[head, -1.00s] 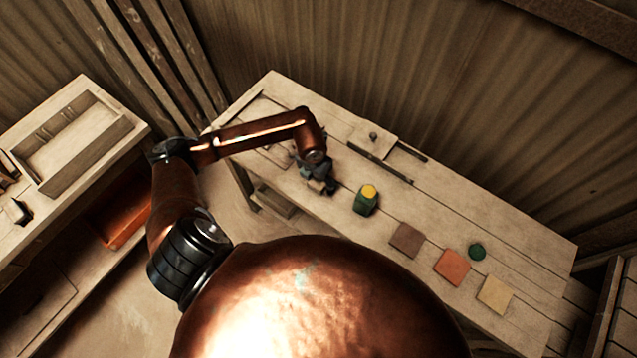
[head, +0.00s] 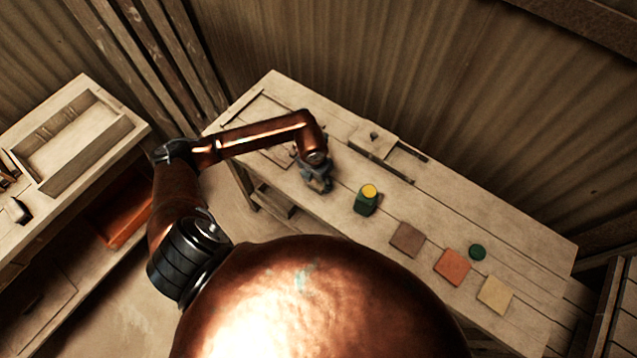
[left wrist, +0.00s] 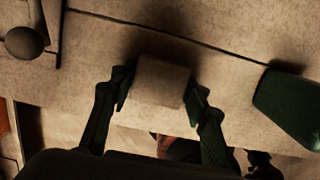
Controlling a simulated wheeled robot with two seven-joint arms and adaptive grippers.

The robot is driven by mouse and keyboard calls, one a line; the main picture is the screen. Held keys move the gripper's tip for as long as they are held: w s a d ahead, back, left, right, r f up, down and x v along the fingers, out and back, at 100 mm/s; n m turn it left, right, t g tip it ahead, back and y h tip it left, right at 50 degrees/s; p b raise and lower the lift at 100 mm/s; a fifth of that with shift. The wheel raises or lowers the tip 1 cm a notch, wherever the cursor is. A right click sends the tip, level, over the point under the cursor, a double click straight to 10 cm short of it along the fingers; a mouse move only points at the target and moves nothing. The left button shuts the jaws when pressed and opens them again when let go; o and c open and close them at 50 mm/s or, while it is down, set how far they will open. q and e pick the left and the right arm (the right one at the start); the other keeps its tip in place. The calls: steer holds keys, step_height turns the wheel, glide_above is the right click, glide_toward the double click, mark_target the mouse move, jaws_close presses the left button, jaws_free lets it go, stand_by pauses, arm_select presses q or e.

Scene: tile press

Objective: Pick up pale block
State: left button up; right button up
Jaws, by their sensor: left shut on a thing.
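The pale block (left wrist: 160,81) is a small, light, box-shaped piece in the left wrist view, between the two dark fingers of my left gripper (left wrist: 160,92). The fingers touch it on both sides, and the gripper is shut on it. In the head view my left gripper (head: 318,182) points down over the left part of the workbench, and the block is mostly hidden by it. The block's height above the bench is hard to tell. My right gripper is in neither view.
A green container with a yellow top (head: 367,200) stands close right of the gripper. Brown (head: 407,239), orange (head: 452,266) and cream (head: 495,295) tiles and a green disc (head: 477,251) lie farther right on the workbench (head: 540,250). A knobbed plate (head: 367,143) lies behind.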

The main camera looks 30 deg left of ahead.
arm_select(q)
steer(key=shift+r, duration=0.15)
steer(key=shift+r, duration=0.25)
step_height(320, 180, up, 2)
steer(key=shift+w+r, duration=0.1)
steer(key=s+r, duration=0.3)
steer(key=s, duration=0.1)
steer(key=s+r, duration=0.3)
steer(key=s, duration=0.2)
steer(key=s+r, duration=0.4)
steer(key=s, duration=0.1)
steer(key=shift+s+a, duration=0.1)
steer(key=shift+a, duration=0.15)
steer(key=o, duration=0.6)
steer(key=c, duration=0.5)
